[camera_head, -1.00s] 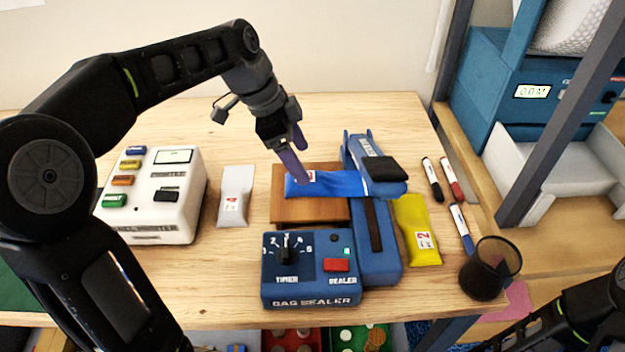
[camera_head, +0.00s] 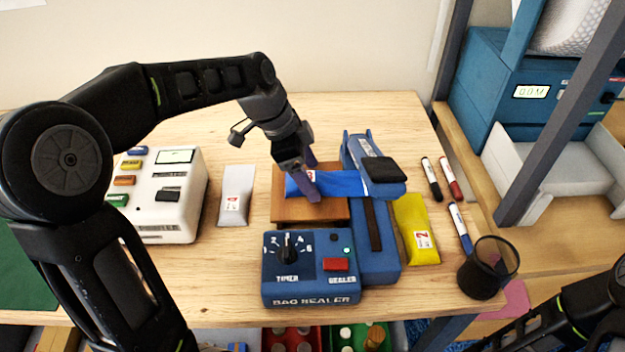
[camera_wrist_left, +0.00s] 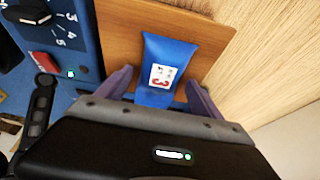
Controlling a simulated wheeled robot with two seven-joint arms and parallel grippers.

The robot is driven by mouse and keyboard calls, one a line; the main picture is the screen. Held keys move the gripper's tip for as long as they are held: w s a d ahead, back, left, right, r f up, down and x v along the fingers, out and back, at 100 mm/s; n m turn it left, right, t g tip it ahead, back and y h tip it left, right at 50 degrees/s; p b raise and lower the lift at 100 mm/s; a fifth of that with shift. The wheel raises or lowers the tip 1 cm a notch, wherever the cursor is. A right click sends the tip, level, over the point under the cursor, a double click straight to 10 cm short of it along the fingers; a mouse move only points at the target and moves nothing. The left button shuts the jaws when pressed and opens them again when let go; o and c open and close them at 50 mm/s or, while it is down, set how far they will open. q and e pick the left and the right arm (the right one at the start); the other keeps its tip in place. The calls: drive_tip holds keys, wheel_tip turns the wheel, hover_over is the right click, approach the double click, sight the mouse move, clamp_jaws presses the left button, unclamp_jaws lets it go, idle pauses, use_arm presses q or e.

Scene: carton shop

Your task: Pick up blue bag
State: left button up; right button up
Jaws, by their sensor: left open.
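The blue bag (camera_head: 345,185) lies flat across a brown wooden block (camera_head: 310,210), with its right end on the bag sealer (camera_head: 375,235) under the sealer's black-topped arm. In the left wrist view the blue bag (camera_wrist_left: 168,62) shows its white and red label. My left gripper (camera_head: 308,182) is open over the bag's left part. In the left wrist view its purple fingers (camera_wrist_left: 160,88) stand on either side of the bag, with bag between them. I cannot tell whether they touch it. Only part of my right arm shows at the lower right; its gripper is out of view.
A white label printer (camera_head: 170,215) and a grey bag (camera_head: 236,195) are to the left. A yellow bag (camera_head: 417,230) lies right of the sealer, near several markers (camera_head: 432,178) and a black mesh cup (camera_head: 488,268).

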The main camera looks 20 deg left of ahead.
use_arm(q)
drive_tip(key=c, duration=1.5)
